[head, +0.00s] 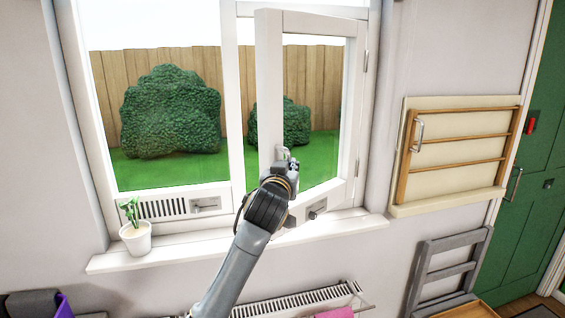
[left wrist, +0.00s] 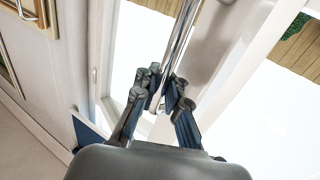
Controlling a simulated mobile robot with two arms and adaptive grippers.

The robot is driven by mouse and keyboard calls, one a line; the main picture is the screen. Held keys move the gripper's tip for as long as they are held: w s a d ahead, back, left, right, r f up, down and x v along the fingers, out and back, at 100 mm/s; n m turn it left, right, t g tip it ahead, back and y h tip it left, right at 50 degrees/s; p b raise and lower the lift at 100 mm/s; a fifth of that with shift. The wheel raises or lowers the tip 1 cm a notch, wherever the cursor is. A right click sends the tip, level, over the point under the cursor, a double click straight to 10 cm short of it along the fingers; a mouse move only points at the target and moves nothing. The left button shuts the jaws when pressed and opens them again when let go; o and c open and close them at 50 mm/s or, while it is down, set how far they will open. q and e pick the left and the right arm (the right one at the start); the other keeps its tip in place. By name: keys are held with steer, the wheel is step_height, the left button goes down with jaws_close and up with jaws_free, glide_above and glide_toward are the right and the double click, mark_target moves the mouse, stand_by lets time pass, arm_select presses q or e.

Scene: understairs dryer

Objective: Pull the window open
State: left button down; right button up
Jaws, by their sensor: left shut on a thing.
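The white window sash (head: 269,75) on the right half of the window stands ajar, its left edge swung into the room and its hinges on the right. My left gripper (head: 286,164) is at the lower left of this sash, at its handle (head: 283,152). In the left wrist view the fingers of my left gripper (left wrist: 166,92) are closed around the metal handle bar (left wrist: 182,35). My arm hides part of the sash's lower rail. My right gripper is in neither view.
A potted plant (head: 135,238) stands on the left of the window sill (head: 170,252). A wooden wall-mounted rack (head: 455,150), a grey folded chair (head: 447,270) and a green door (head: 520,190) are to the right. A radiator (head: 290,302) is below the sill.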

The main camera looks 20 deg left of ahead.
arm_select(q)
steer(key=s+d, duration=0.2)
steer(key=d, duration=0.4)
steer(key=shift+s+d+f, duration=0.3)
steer(key=shift+f, duration=0.05)
steer(key=c, duration=1.4)
jaws_free()
steer(key=shift+s+a+r, duration=0.1)
steer(key=shift+s, duration=0.05)
steer(key=shift+s+a+r, duration=0.1)
steer(key=shift+s+r, duration=0.05)
steer(key=s, duration=1.2)
steer(key=shift+d, duration=0.45)
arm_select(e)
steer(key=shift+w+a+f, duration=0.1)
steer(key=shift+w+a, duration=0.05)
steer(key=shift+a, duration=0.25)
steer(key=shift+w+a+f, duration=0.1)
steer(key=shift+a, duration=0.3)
